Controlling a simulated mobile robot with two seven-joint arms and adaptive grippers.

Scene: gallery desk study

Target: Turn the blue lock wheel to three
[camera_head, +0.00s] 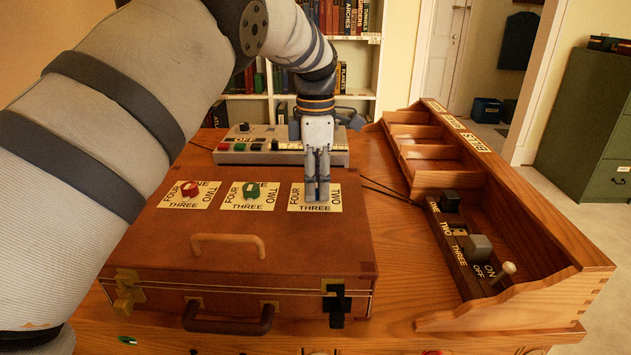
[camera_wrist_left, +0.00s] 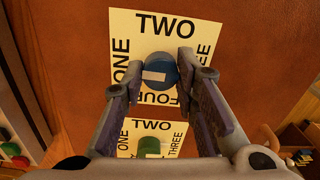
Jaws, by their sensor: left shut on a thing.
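The blue lock wheel (camera_wrist_left: 161,66) sits on a cream card (camera_wrist_left: 206,32) lettered ONE, TWO, THREE and FOUR. Its white mark lies toward the ONE side in the left wrist view. My left gripper (camera_head: 317,194) points straight down over the right-hand card on the brown case (camera_head: 310,245). In the left wrist view its fingers (camera_wrist_left: 158,78) are shut on the blue wheel, one on each side. In the head view the fingers hide the wheel; THREE shows on the near edge of its card (camera_head: 306,208). My right gripper is not in view.
A green wheel (camera_head: 251,191) and a red wheel (camera_head: 190,190) sit on similar cards to the left. The case has a handle (camera_head: 228,240) and a black latch (camera_head: 337,303). A switch box (camera_head: 260,155) stands behind; a wooden organiser (camera_head: 540,240) stands right.

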